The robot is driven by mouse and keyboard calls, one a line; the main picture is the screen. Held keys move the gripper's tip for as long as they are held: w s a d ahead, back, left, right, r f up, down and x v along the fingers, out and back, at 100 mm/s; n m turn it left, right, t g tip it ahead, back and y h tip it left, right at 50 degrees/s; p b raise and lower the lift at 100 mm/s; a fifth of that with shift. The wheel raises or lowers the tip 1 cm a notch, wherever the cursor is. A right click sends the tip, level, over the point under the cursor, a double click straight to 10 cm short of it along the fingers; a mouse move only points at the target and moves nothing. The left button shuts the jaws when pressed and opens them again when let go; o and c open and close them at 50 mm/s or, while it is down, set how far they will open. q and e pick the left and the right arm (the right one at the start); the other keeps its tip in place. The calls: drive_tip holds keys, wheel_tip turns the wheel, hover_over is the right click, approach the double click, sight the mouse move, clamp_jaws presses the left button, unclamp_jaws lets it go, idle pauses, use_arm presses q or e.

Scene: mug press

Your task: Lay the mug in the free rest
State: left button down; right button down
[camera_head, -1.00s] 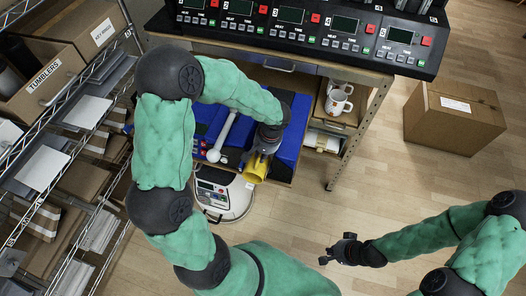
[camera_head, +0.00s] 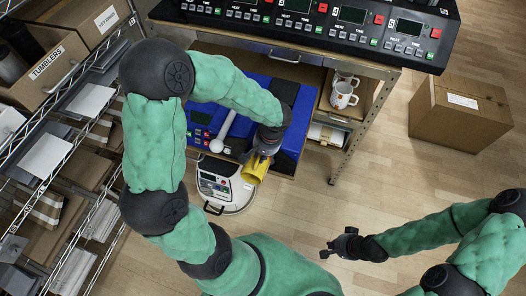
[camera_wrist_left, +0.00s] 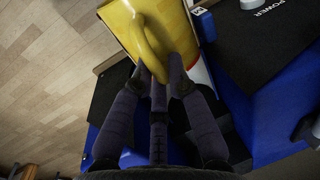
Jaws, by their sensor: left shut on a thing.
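The yellow mug (camera_head: 255,172) is in my left gripper (camera_head: 264,152) in the head view, at the front edge of the blue press (camera_head: 291,142). In the left wrist view the mug (camera_wrist_left: 124,24) fills the top middle, with its handle (camera_wrist_left: 150,45) between the fingers of my left gripper (camera_wrist_left: 160,78). The gripper is shut on it. I cannot tell whether the mug touches anything below. The free rest cannot be made out. My right gripper (camera_head: 328,248) is empty over the floor, its fingertips apart.
A white lever (camera_head: 222,130) stands left of the mug. A white rounded machine (camera_head: 224,187) is on the floor below. White mugs (camera_head: 342,96) stand on a shelf right of the press. A control panel (camera_head: 310,22) lies behind, a rack (camera_head: 60,185) at left, a carton (camera_head: 460,112) at right.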

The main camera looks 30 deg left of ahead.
sight(257, 164)
use_arm(q)
drive_tip(key=shift+s+d+b, duration=0.2)
drive_tip(key=shift+s, duration=0.8)
drive_tip(key=shift+s+d+b, duration=0.2)
drive_tip(key=shift+s, duration=0.75)
drive_tip(key=shift+r, duration=0.2)
drive_tip(key=shift+r+p, duration=1.85)
drive_tip(key=shift+r, duration=0.55)
drive_tip(key=c, duration=1.9)
unclamp_jaws()
clamp_jaws()
drive_tip(key=shift+w+f, duration=0.1)
